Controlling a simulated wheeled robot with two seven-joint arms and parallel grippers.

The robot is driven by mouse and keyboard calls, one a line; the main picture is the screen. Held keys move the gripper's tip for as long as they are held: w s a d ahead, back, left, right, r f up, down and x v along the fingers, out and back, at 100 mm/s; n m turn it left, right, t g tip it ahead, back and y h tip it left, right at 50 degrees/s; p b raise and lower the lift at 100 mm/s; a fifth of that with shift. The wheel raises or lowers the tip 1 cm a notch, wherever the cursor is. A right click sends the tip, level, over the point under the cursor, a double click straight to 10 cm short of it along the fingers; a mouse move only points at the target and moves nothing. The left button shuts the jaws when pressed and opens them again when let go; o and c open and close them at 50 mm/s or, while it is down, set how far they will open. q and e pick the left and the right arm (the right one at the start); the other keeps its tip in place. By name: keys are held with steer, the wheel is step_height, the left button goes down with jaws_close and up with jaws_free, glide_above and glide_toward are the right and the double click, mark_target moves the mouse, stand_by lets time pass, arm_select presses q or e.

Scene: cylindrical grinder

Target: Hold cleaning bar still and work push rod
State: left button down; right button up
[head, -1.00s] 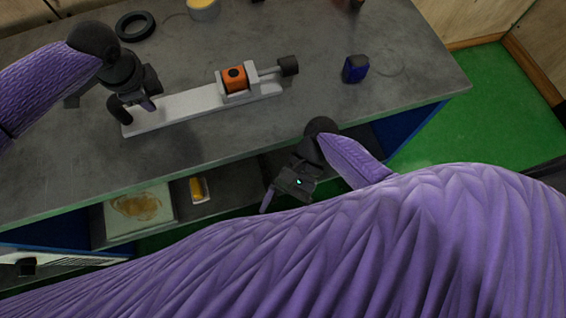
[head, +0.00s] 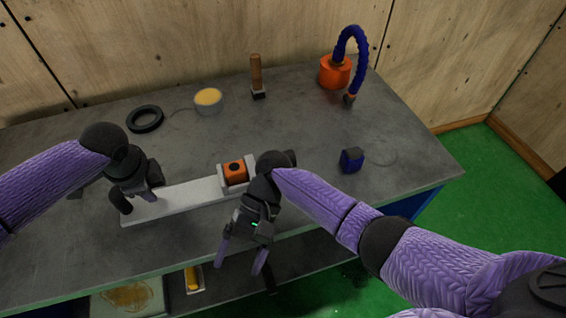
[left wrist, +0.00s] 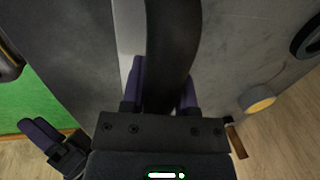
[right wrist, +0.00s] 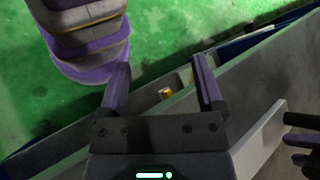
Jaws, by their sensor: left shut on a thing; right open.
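The cleaning bar (head: 185,197) is a long pale grey bar lying on the table, with an orange block (head: 235,170) in a bracket near its right end. My left gripper (head: 142,193) is shut on the dark upright handle (head: 117,203) at its left end; the left wrist view shows the handle (left wrist: 172,50) between the fingers. The push rod's black knob (head: 291,157) shows just behind my right wrist, which hides the rod itself. My right gripper (head: 241,256) is open and empty, pointing down by the table's front edge, in front of the bar and apart from it.
A blue block (head: 351,160) stands right of the knob. Behind lie a black ring (head: 145,119), a tin of yellow stuff (head: 208,101), a wooden-handled tool (head: 256,78) and an orange pot (head: 334,73) with a blue hose. A shelf below holds a yellow item (head: 192,279).

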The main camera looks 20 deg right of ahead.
mark_target(287, 154)
steer(key=w+d+r+t+h, duration=0.1)
steer(key=w+d+r, duration=0.1)
steer(key=w, duration=0.1)
steer(key=w+d+r+n+t+h, duration=0.1)
steer(key=w+d+r+t+h, duration=0.1)
steer(key=w+d, duration=0.1)
steer(key=w+d+r+t+h, duration=0.1)
steer(key=w+d+r, duration=0.1)
steer(key=w, duration=0.3)
steer(key=shift+d+r+n+t+h, duration=0.25)
steer(key=shift+d+n+t+h, duration=0.05)
steer(key=shift+d, duration=0.3)
steer(key=w+d+r+t+h, duration=0.3)
steer(key=w+d+r, duration=0.3)
steer(key=r, duration=0.2)
step_height(287, 154, down, 12)
steer(key=shift+w+d+r, duration=0.1)
jaws_close()
